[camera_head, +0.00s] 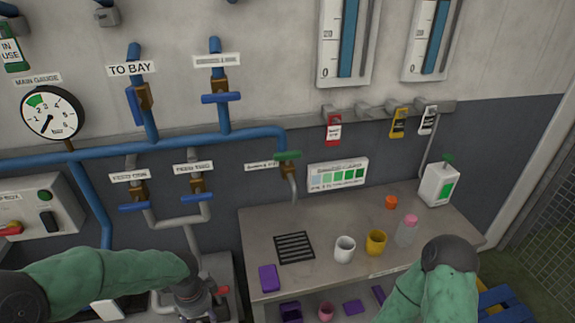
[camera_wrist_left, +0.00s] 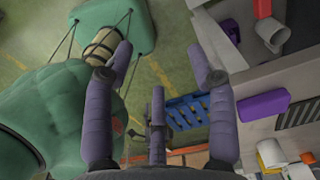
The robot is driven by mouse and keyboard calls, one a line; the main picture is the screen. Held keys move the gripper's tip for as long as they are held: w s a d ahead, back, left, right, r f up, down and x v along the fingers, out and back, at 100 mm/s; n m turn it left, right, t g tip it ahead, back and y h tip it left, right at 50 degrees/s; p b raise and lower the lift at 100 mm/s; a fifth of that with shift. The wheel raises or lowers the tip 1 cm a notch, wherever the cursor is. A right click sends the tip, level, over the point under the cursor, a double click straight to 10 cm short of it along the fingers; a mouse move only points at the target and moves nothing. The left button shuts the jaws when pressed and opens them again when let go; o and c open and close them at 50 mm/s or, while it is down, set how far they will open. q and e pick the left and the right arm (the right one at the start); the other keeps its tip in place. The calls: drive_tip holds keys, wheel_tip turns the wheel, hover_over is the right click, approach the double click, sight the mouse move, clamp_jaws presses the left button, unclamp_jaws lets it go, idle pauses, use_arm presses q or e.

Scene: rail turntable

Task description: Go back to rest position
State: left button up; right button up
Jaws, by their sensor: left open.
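My left gripper (camera_wrist_left: 160,65) is open in the left wrist view, with its purple-grey fingers apart and nothing between them. In the head view my left arm reaches in from the lower left, and its dark wrist end is low, left of the workbench (camera_head: 340,225). My right arm shows at the lower right, bent in front of the bench; its gripper is out of view.
On the bench stand a white mug (camera_head: 344,249), a yellow mug (camera_head: 376,242), a pink-capped bottle (camera_head: 406,231), an orange cup (camera_head: 391,201) and a purple block (camera_head: 268,278). Blue pipes with valves (camera_head: 221,98) line the wall behind. A blue rack (camera_wrist_left: 188,112) lies beyond the left fingers.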

use_arm(q)
drive_tip(key=s+d+f+n+h, duration=0.1)
drive_tip(key=s+d+f+n, duration=0.2)
drive_tip(key=f+n, duration=0.3)
drive_tip(key=s+d+f+n+h, duration=0.1)
drive_tip(key=s+d+f+n, duration=0.3)
drive_tip(key=f, duration=0.5)
drive_tip(key=s+d+f+n+h, duration=0.2)
drive_tip(key=s+d+f+n, duration=0.2)
drive_tip(key=d+f+n, duration=0.2)
drive_tip(key=shift+f+n+b, duration=0.35)
drive_tip(key=shift+f+n, duration=0.45)
drive_tip(key=shift+n, duration=0.1)
drive_tip(key=shift+d, duration=0.1)
